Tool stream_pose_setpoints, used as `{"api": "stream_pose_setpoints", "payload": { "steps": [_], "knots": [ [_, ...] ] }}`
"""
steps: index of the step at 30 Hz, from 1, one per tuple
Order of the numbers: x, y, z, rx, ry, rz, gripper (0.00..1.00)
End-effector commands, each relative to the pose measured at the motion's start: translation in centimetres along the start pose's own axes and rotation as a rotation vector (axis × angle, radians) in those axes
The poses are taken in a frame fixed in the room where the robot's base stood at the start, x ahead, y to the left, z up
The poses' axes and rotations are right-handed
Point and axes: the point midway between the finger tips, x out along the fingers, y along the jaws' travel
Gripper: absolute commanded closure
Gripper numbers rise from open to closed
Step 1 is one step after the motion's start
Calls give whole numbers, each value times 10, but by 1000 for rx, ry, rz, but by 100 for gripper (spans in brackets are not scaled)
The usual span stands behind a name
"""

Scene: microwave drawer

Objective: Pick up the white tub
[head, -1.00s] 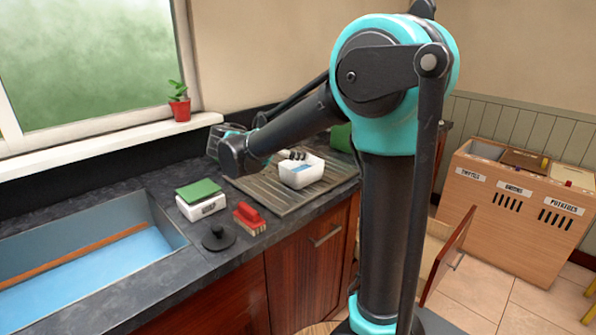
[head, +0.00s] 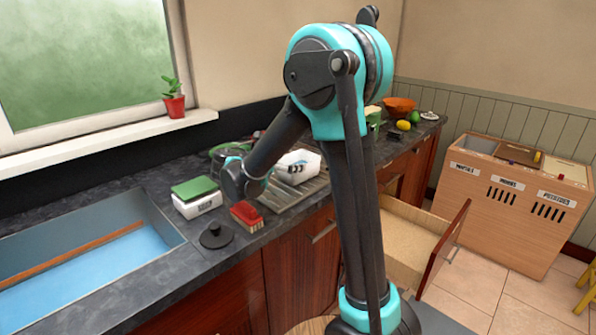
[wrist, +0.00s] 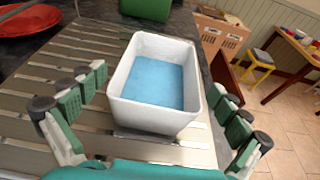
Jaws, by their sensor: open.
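The white tub (wrist: 160,110) is a rectangular container with blue inside. In the wrist view it stands upright on a slatted drainboard. My gripper (wrist: 152,125) is open, with one finger on each side of the tub and a gap on both sides. In the head view the tub (head: 300,164) sits on the counter right of the sink, partly hidden by my arm. My gripper (head: 285,168) is at the tub's near left side there, partly hidden by my arm.
The drainboard (wrist: 75,75) lies under the tub. A red brush (head: 247,214), a black lid-like disc (head: 216,236) and a white box with green top (head: 196,196) stand near the sink (head: 80,262). An open drawer (head: 410,238) juts out at right. A green object (wrist: 146,9) is behind the tub.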

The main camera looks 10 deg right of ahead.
Motion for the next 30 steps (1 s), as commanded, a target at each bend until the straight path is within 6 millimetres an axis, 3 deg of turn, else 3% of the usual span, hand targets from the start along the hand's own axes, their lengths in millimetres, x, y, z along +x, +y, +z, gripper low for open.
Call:
{"api": "stream_pose_setpoints", "payload": {
  "steps": [9,17,30],
  "knots": [
    [42,-1,0,1,0,-3,0],
    [46,0,0,0,0,0,0],
    [45,0,0,0,1,0,53]
  ]
}}
